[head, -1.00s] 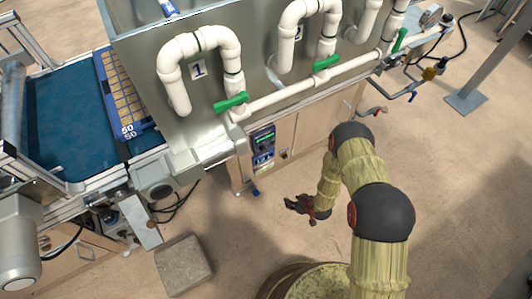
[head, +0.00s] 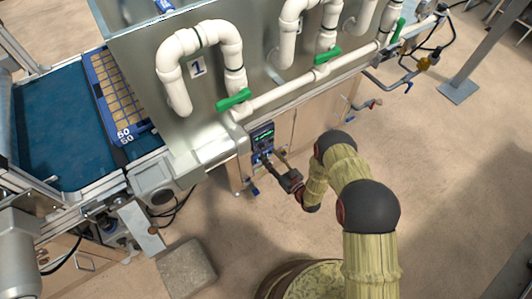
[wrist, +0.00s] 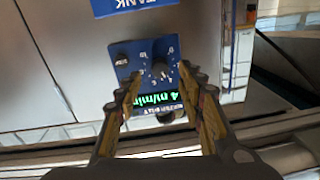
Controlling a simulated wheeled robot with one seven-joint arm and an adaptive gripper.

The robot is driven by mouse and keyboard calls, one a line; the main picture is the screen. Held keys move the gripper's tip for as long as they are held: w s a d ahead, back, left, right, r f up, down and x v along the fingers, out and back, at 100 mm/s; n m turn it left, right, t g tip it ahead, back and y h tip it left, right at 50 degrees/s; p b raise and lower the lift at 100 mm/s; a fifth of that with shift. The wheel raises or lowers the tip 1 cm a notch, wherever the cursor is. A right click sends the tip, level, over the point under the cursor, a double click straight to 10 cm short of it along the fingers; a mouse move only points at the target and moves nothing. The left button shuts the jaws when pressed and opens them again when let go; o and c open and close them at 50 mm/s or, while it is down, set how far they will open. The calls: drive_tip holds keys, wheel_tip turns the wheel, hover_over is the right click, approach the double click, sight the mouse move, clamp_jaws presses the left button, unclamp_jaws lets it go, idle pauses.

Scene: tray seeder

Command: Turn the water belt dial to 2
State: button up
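A blue control panel (head: 262,136) with a green-lit display is on the machine's front, below the pipes. The wrist view shows the panel upside down, with the round dial (wrist: 160,69) inside a ring of small white numbers. Its pointer direction is too small to tell. The lit display (wrist: 160,100) seems to read 4 m/min. My gripper (head: 267,162) reaches the panel in the head view. In the wrist view my gripper (wrist: 168,82) is open, its fingers either side of the dial, with no clear contact.
White pipes with green valve handles (head: 233,99) run above the panel. A blue conveyor belt (head: 60,125) with a seed tray (head: 108,92) lies to the left. A blue label (wrist: 130,5) reading TANK is near the panel. Open floor (head: 430,180) lies to the right.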

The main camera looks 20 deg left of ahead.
sight(262, 147)
drive_tip(key=shift+b+x, duration=0.45)
drive_tip(key=shift+x, duration=1.35)
drive_tip(key=shift+c, duration=0.5)
clamp_jaws()
